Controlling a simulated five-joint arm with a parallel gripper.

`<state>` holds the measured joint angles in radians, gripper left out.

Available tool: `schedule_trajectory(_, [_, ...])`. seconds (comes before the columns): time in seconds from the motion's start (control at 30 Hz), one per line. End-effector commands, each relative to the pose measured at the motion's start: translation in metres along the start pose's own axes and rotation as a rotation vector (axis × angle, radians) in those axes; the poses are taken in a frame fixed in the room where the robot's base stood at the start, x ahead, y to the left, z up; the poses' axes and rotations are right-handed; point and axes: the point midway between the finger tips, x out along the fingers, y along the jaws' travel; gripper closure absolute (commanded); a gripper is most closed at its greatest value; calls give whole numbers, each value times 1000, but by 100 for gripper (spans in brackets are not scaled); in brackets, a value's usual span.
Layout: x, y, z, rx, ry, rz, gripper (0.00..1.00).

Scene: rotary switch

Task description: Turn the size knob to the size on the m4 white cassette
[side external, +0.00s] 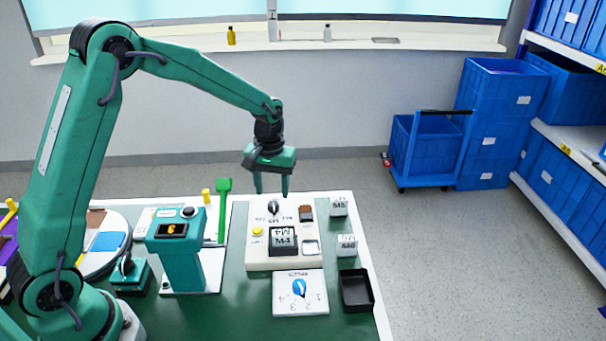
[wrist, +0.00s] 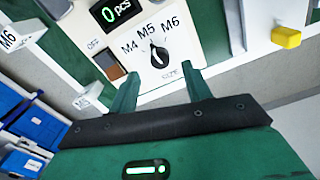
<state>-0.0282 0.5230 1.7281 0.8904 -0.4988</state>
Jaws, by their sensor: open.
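The size knob (wrist: 159,57) is black with a pale pointer line, on a white panel marked M4, M5 and M6. In the wrist view its pointer appears to face M5. In the side view the knob (side external: 273,207) sits at the far end of the white machine (side external: 256,262). A cassette labelled M4 (side external: 283,238) sits in the middle of that machine; its body looks dark and its label white. My gripper (side external: 271,191) is open and empty, above the knob and pointing down. In the wrist view its fingers (wrist: 158,88) stand apart, one on each side of the SIZE lettering.
White cassettes marked M5 (side external: 338,207) and M6 (side external: 347,246) stand right of the machine. A black tray (side external: 356,290) and a white dial card (side external: 300,293) lie nearer.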

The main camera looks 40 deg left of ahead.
Motion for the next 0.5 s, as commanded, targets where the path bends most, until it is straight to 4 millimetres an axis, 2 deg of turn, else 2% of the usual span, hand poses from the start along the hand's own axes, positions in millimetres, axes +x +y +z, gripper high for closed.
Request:
schedule_trajectory(0.2, [28,0,1,0,-3,-2,51])
schedule_trajectory(0.5, [42,0,0,1,-1,-1,51])
